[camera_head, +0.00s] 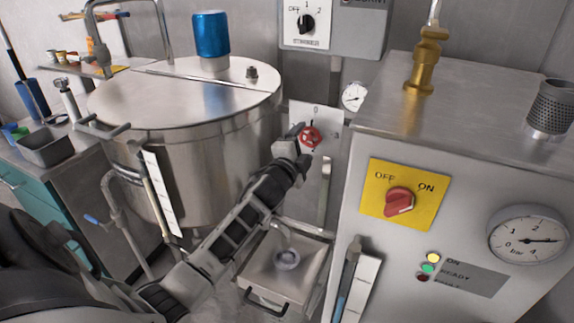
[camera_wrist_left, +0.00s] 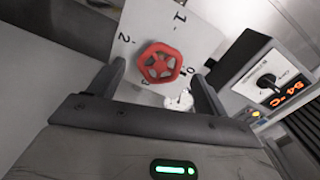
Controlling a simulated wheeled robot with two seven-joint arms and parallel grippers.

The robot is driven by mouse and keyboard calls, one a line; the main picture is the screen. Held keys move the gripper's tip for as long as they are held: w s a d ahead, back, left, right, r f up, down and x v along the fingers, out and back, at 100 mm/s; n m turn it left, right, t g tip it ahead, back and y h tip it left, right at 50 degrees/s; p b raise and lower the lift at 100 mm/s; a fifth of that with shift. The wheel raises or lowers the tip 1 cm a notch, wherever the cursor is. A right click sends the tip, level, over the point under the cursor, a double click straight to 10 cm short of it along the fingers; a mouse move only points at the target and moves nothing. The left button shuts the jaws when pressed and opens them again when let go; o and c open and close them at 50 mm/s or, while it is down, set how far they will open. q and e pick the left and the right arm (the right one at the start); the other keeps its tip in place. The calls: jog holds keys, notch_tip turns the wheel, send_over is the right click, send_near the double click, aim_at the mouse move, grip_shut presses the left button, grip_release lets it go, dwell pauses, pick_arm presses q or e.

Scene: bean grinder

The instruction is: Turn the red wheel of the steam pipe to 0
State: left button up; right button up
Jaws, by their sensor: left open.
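The red wheel (camera_head: 310,137) is mounted on a white plate (camera_head: 317,117) on the wall between the steel tank and the grey machine. In the head view a 0 shows at the plate's top. In the left wrist view the red wheel (camera_wrist_left: 160,63) has numbers 0, 1, 2 and 3 around it. My right gripper is not in view.
The grey machine (camera_head: 440,150) with a red switch (camera_head: 400,201) stands close on the right. A steel box (camera_head: 286,275) is below my left arm.

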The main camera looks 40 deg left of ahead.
pick_arm(q)
jog(key=v, duration=1.1)
jog(key=shift+b, duration=0.3)
jog(key=shift+d, duration=0.1)
jog(key=s+d+f+n+g+h, duration=0.7)
jog(key=s+d+f+n, duration=0.2)
jog(key=s+d+f, duration=1)
jog(key=shift+d+f+n, duration=0.4)
jog(key=shift+d, duration=0.8)
jog(key=shift+s, duration=0.1)
